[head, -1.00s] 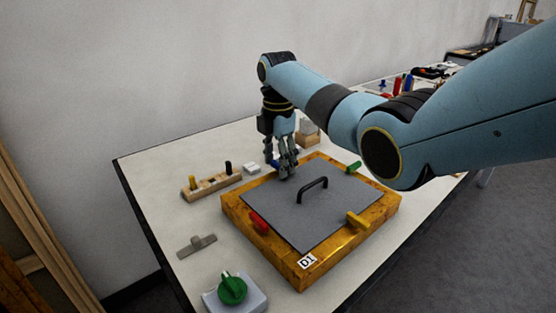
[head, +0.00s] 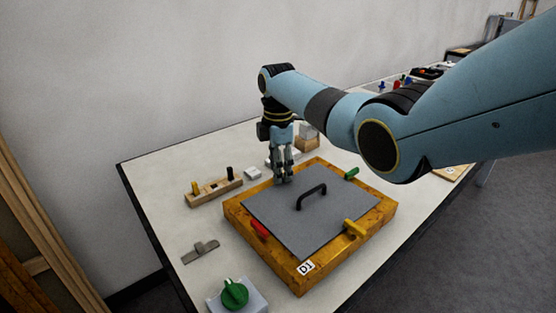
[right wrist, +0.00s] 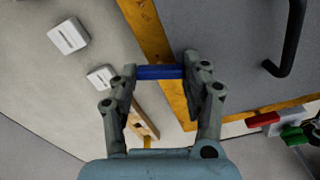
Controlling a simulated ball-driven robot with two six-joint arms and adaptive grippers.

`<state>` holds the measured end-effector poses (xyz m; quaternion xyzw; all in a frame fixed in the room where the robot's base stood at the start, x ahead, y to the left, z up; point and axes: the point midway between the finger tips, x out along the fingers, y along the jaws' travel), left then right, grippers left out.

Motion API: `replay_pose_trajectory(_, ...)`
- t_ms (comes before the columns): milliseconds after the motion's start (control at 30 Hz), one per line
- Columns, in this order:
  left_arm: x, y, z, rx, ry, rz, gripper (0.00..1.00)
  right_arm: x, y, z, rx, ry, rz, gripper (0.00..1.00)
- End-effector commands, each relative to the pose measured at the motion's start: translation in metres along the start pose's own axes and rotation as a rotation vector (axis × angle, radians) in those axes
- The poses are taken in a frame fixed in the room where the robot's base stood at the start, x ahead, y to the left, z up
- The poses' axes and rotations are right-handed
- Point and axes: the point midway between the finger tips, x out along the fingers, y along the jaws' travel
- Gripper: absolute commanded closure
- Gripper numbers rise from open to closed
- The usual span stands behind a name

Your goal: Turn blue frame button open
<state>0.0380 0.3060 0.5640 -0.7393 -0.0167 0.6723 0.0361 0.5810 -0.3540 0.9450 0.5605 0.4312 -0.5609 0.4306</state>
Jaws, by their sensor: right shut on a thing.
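The gilt frame (head: 310,273) lies on the table with a grey back panel (head: 270,215) and black handle (head: 311,195) in it. My right gripper (head: 281,180) points down at the frame's far left rail. In the right wrist view, the blue frame button (right wrist: 160,72) sits between its two fingertips, which are shut on the button's ends. The button lies across the gilt rail, one end towards the grey panel. The gripper hides the button in the head view. The red (head: 259,229), yellow (head: 355,228) and green (head: 351,173) buttons sit on the other rails. My left gripper is out of view.
A wooden block with pegs (head: 214,191) and a small white block (head: 252,173) stand left of the frame. A grey metal piece (head: 201,251) and a green knob on a base (head: 235,294) lie nearer. A wooden block (head: 308,136) stands behind the gripper.

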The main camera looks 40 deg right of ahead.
Motion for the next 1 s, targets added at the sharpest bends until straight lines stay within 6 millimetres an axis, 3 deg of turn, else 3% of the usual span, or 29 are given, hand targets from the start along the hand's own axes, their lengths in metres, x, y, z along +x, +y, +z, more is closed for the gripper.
replay_pose_trajectory(300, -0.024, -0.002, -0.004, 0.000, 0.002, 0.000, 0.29, -0.003, 0.000, 0.000, 0.302, -0.001, 0.000, 0.85)
replay_pose_trajectory(1000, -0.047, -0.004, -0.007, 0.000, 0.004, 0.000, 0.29, -0.002, 0.001, 0.001, 0.952, -0.001, 0.003, 0.85)
